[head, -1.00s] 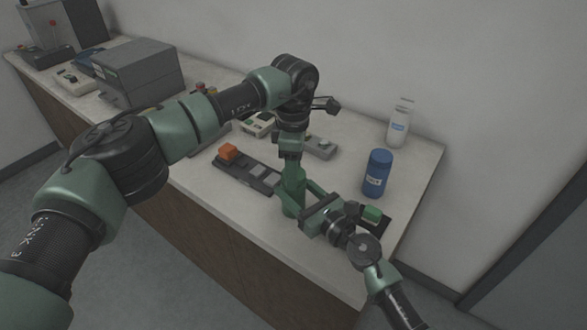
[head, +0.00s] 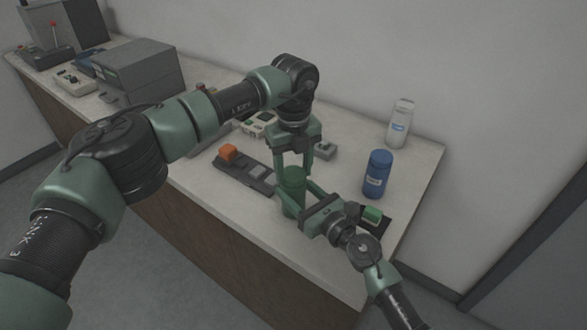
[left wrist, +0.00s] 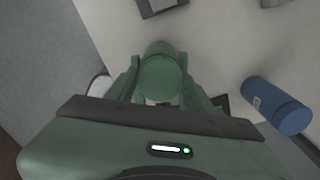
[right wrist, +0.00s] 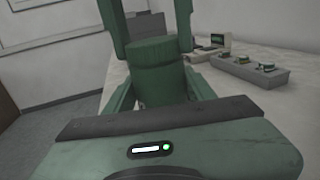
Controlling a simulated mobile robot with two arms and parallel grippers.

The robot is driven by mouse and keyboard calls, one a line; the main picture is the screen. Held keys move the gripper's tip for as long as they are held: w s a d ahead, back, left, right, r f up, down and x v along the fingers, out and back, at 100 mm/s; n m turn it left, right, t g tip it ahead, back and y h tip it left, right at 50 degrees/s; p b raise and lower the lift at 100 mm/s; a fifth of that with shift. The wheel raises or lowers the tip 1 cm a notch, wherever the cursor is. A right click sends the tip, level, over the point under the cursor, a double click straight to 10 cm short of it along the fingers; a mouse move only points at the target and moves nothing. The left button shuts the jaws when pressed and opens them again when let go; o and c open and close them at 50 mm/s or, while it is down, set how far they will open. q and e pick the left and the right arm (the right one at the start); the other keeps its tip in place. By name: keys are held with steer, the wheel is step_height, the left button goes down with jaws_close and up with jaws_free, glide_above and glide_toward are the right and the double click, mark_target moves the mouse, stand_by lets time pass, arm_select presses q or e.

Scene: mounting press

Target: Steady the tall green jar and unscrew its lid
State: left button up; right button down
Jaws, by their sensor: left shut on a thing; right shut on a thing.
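The tall green jar (head: 292,200) stands upright near the front right of the counter. Its green lid (right wrist: 153,45) is at the top, in the right wrist view. My left gripper (head: 292,172) points down from above and is shut on the lid, one finger on each side. The left wrist view looks down on the lid (left wrist: 160,72) between the fingers. My right gripper (right wrist: 155,90) comes in level from the right and is shut around the jar's body below the lid. Fingers hide parts of the jar's sides.
A blue jar (head: 377,174) and a white bottle (head: 400,124) stand to the right. A green-topped item (head: 372,214) is beside my right wrist. A grey box (head: 142,72) stands farther left.

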mark_target(293, 173)
arm_select(q)
steer(key=n, duration=1)
steer(key=shift+r, duration=0.3)
steer(key=shift+r, duration=0.85)
steer(key=shift+r, duration=2)
arm_select(e)
steer(key=shift+c, duration=2.2)
jaws_free()
